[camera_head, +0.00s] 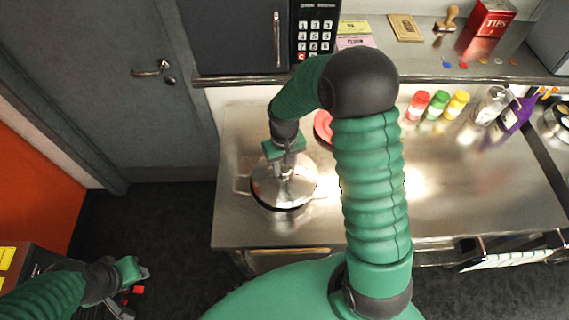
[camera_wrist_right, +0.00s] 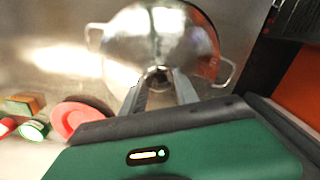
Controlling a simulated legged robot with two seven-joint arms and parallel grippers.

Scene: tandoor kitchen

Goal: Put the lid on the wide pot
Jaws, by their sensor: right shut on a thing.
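The shiny metal lid (camera_head: 286,188) is over the wide pot on the steel counter. Little of the pot shows: a side handle (camera_head: 241,184) on the left and a dark edge along the front of the lid. My right gripper (camera_head: 285,160) is above the lid, shut on its knob. In the right wrist view the lid (camera_wrist_right: 165,35) fills the top middle, with the knob (camera_wrist_right: 157,74) between my fingers and pot handles on both sides. I cannot tell whether the lid touches the rim. My left gripper (camera_head: 134,292) is low at the left, open, away from the pot.
A red round thing (camera_head: 323,126) lies behind the pot, partly hidden by my right arm. A shelf (camera_head: 450,68) runs above the counter. The counter's front right is clear.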

